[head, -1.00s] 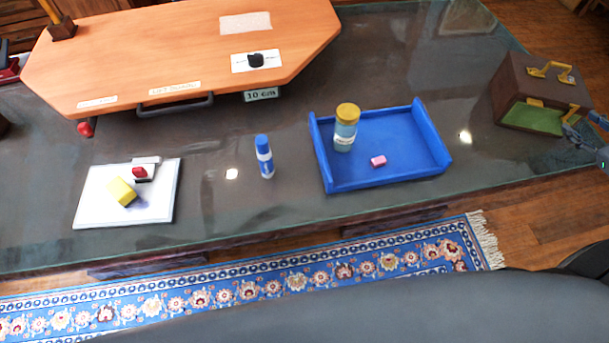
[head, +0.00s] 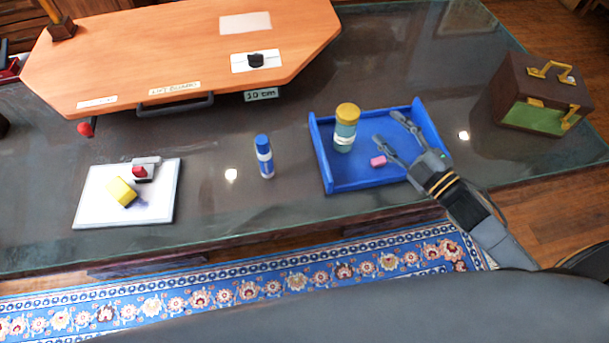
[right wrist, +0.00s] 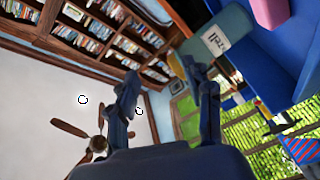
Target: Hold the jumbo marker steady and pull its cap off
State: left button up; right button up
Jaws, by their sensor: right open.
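The jumbo marker (head: 264,157) stands upright on the glass-topped table, left of the blue tray. Its cap end is blue, with a white band and a blue lower part below. Nothing touches it. My right gripper (head: 386,126) is open and empty over the blue tray, to the right of the marker and apart from it. Its two fingers also show spread in the right wrist view (right wrist: 160,76). The marker cannot be made out in the right wrist view. My left gripper is not in view.
The blue tray (head: 350,183) holds a yellow-lidded jar (head: 345,133) and a pink block (head: 378,161). A white board (head: 97,207) with a yellow block (head: 122,191) lies left. An orange raised board (head: 180,55) is behind. A brown box (head: 508,82) stands right. Table around the marker is clear.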

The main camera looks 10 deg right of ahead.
jog(key=s+a+f+m+g+y, duration=0.1)
jog(key=a+m, duration=0.1)
jog(key=a, duration=0.3)
jog(key=s+a+f+m, duration=0.1)
jog(key=s+a+m, duration=0.15)
jog(key=a, duration=0.25)
jog(key=m+g+y, duration=0.1)
jog(key=m+y, duration=0.1)
jog(key=m, duration=0.3)
send_near(267, 148)
jog(key=x, duration=1.1)
jog(key=shift+w+a+f, duration=0.1)
jog(key=shift+w+a, duration=0.05)
jog(key=shift+w, duration=0.05)
jog(key=shift+c, duration=0.4)
grip_shut()
jog(key=shift+o, duration=0.2)
grip_release()
